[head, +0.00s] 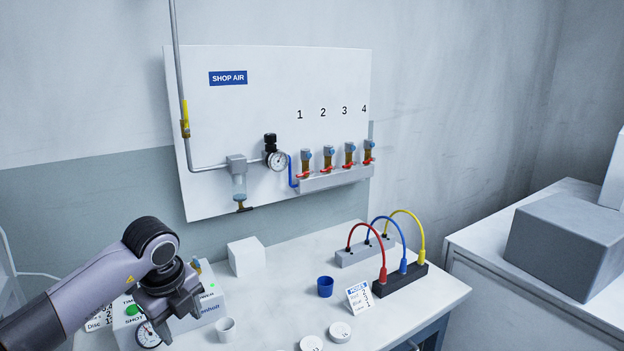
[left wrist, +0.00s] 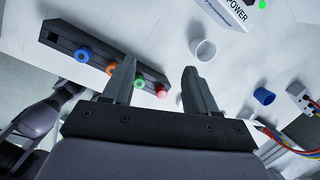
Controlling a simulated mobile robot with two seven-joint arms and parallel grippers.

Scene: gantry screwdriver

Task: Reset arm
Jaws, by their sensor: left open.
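My left gripper (head: 178,312) hangs over the left part of the white table (head: 290,262) in the head view, in front of a white box with a green button (head: 133,310). A dark rack with several coloured knobs (left wrist: 105,64) lies behind the left finger. A white cup (left wrist: 203,50) stands beyond the right finger, apart from it; it also shows in the head view (head: 225,328). My right gripper is not in view.
A blue cup (head: 325,287), a small card (head: 359,296), a white block (head: 247,257) and round lids (head: 340,332) stand on the table. Red, blue and yellow cables arch between a grey block (head: 362,250) and a black block (head: 400,281). A shop-air panel (head: 240,120) hangs behind.

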